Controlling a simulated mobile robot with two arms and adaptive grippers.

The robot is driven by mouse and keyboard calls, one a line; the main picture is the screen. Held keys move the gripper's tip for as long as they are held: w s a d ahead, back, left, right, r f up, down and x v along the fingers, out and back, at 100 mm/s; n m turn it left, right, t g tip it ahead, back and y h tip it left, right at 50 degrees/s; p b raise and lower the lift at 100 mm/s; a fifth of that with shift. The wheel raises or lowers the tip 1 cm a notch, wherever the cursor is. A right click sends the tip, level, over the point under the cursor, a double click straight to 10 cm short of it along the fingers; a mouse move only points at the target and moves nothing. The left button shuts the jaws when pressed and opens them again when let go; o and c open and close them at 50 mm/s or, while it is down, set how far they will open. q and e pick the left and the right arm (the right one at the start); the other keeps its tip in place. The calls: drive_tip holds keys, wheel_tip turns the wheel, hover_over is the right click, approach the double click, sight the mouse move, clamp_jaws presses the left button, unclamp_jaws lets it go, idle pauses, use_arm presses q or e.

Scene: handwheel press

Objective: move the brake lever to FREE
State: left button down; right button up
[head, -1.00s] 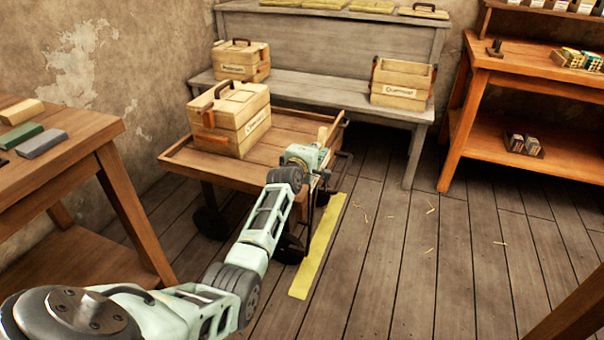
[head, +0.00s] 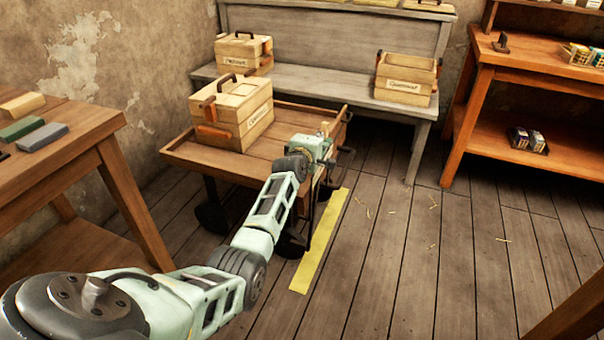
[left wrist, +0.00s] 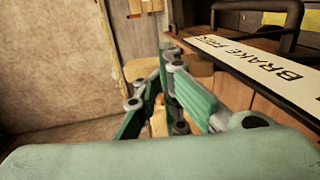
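My left gripper (head: 326,134) is at the right end of the wooden cart (head: 180,156), close above its edge. In the left wrist view its green fingers (left wrist: 166,55) reach forward, with their tips close together. I cannot tell whether anything is between them. A white plate (left wrist: 262,68) with the words "BRAKE FREE", the end cut off, lies right of the fingers. A dark handle (left wrist: 284,12) shows beyond the plate. I cannot make out the brake lever for certain; my gripper and wrist cover part of that end. My right gripper is not in view.
A labelled wooden crate (head: 236,110) stands on the cart. A grey bench (head: 310,84) with more crates is behind it. A wooden table (head: 85,135) is at the left and a shelf unit (head: 530,80) at the right.

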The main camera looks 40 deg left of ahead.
use_arm(q)
drive_tip(key=shift+s+d+f, duration=0.1)
drive_tip(key=shift+f, duration=0.45)
drive_tip(key=r+v, duration=0.1)
drive_tip(key=v, duration=1.1)
